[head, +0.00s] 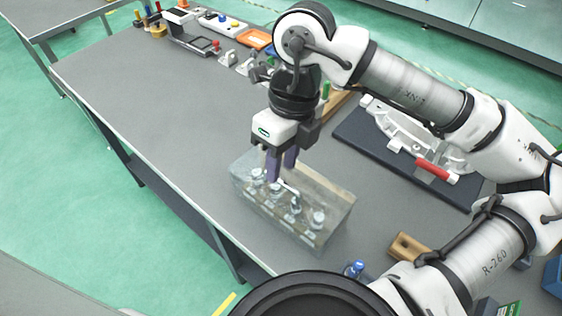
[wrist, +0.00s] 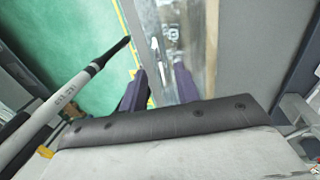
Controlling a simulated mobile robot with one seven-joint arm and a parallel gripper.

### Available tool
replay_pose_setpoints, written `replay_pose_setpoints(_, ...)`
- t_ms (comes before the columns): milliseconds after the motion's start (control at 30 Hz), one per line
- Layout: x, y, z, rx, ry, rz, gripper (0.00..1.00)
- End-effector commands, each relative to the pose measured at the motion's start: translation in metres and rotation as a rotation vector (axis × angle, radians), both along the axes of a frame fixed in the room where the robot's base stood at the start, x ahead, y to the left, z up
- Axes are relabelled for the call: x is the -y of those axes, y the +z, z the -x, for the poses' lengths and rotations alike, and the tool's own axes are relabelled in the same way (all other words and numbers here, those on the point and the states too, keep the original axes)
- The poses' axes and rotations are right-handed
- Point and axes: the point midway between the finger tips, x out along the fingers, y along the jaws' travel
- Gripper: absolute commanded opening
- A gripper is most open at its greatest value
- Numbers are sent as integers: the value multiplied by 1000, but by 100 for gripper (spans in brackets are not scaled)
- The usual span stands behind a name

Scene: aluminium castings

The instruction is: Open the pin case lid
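The pin case (head: 335,212) is a box with a clear lid on the near part of the grey workbench. Several metal pins show through the lid, which looks closed. A small pale bar, perhaps the lid's handle (head: 288,187), lies on the lid below my fingers. My gripper (head: 281,166) points down over the case's far left part, its purple fingers apart with nothing seen held between them. In the wrist view, the case (wrist: 185,30) lies beyond the open fingers of my gripper (wrist: 160,85), with a bar-like part ahead of the gap. Whether the fingertips touch the lid is unclear.
A dark board with a metal casting and red-handled clamp (head: 432,169) lies right of the case. A wooden block (head: 408,247) and a blue-capped bottle (head: 354,269) are nearer me. Small tools and an orange tray (head: 258,38) stand at the back. The bench's left stretch is clear.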

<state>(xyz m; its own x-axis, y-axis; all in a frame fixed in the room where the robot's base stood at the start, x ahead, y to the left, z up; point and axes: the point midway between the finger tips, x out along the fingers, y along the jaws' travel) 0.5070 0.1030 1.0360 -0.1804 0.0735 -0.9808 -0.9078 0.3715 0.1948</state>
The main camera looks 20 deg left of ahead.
Motion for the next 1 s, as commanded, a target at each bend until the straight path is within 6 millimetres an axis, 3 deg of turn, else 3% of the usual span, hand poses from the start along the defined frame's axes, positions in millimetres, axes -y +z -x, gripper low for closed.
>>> replay_pose_setpoints(200,-1,-17,3,-1,-1,-1,32)
replay_pose_setpoints(467,-2,-18,3,0,-1,-1,32)
replay_pose_setpoints(733,-1,-18,3,0,0,-1,0)
replay_pose_setpoints(1000,-1,-18,3,0,0,-1,0)
